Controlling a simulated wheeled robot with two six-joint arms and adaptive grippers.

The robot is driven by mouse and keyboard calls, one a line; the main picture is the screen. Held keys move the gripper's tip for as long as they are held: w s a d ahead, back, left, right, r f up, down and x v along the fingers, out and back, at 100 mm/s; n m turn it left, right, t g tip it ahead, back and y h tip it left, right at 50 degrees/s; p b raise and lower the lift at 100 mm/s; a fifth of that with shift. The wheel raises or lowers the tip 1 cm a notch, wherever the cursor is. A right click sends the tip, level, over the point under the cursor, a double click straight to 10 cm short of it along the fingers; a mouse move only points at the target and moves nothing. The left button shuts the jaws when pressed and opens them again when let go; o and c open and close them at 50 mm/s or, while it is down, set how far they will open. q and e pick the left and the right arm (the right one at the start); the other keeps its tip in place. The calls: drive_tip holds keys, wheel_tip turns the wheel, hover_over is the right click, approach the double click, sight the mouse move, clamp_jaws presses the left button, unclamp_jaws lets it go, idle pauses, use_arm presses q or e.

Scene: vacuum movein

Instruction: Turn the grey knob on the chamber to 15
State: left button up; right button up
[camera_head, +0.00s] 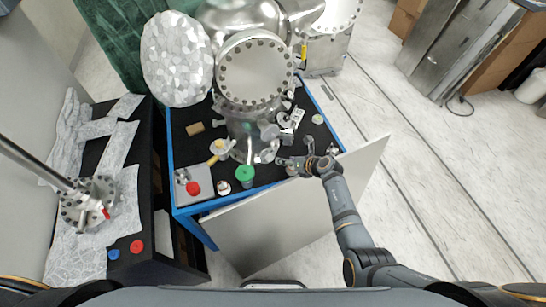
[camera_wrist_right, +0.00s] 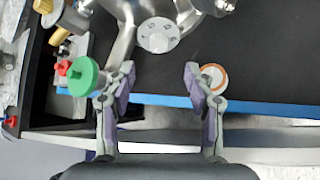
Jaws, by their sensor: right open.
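The grey knob (camera_wrist_right: 158,35) is a round pale dial with dark marks on its face, on the metal chamber (camera_wrist_right: 122,38) in the right wrist view. Its numbers are too small to read. In the head view the chamber (camera_head: 255,72) stands on a black-topped blue table. My right gripper (camera_wrist_right: 158,78) is open and empty, its two fingers spread to either side below the knob and apart from it. In the head view the right gripper (camera_head: 296,162) is over the table's front right part. My left gripper is not in view.
A green knob (camera_wrist_right: 85,77) is beside my right gripper's left finger, and a white disc with an orange rim (camera_wrist_right: 213,78) is close to the right one. A red button box (camera_head: 193,188) is at the table's front left. A white panel (camera_head: 270,230) leans before the table.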

sight(271, 159)
drive_tip(key=b+x, duration=0.3)
drive_tip(key=x, duration=0.2)
drive_tip(key=b+x, duration=0.3)
drive_tip(key=x, duration=0.1)
drive_tip(key=shift+a+f, duration=0.1)
drive_tip(key=shift+f, duration=0.45)
drive_tip(key=shift+w+a, duration=0.2)
drive_tip(key=shift+a, duration=0.15)
